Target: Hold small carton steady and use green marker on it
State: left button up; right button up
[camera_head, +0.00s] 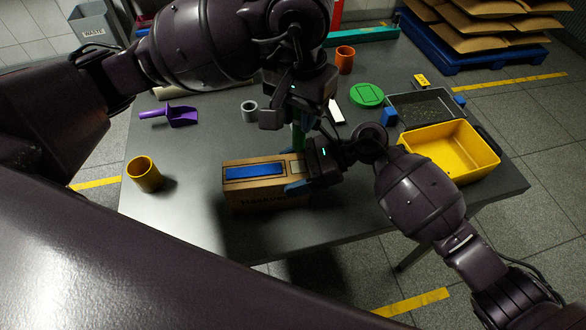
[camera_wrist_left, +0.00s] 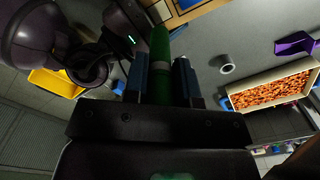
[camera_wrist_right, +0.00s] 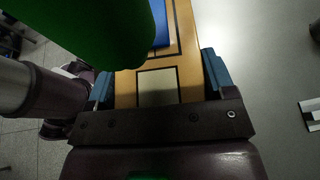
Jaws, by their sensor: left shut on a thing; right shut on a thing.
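The small carton (camera_head: 264,200) is a brown box with a blue strip on top, upright on the grey table near its front. My right gripper (camera_head: 300,172) is shut across the carton's right end; the right wrist view shows its blue fingers on both sides of the carton (camera_wrist_right: 185,70). My left gripper (camera_wrist_left: 160,76) is shut on the green marker (camera_wrist_left: 161,45), above the carton's right end. The marker also looms large in the right wrist view (camera_wrist_right: 80,30), beside a pale square on the carton top. Whether the tip touches the carton is hidden.
A yellow bin (camera_head: 462,170) and a grey tray (camera_head: 425,100) stand at the right. A green disc (camera_head: 367,95), an orange cup (camera_head: 345,56) and a grey ring (camera_head: 249,109) lie behind the carton. A purple scoop (camera_head: 180,116) and yellow cup (camera_head: 144,175) are left.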

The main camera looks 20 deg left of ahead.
pick_arm(q)
jog(key=shift+f, duration=0.2)
dwell(0.5)
jog(key=shift+s+a+f, duration=0.15)
jog(key=shift+a+f, duration=0.1)
jog(key=shift+f, duration=0.55)
jog(key=shift+s+a+f, duration=0.1)
jog(key=shift+a+f, duration=0.1)
jog(key=shift+f, duration=0.6)
jog(key=shift+d, duration=0.15)
jog(key=shift+w+d, duration=0.15)
jog(key=shift+d, duration=0.7)
jog(key=shift+r, duration=3.45)
jog(key=shift+f, duration=0.1)
jog(key=shift+a+f, duration=0.35)
jog(key=shift+f, duration=0.75)
jog(key=shift+a+f, duration=0.3)
jog(key=shift+f, duration=0.85)
jog(key=shift+a+f, duration=0.35)
jog(key=shift+f, duration=0.75)
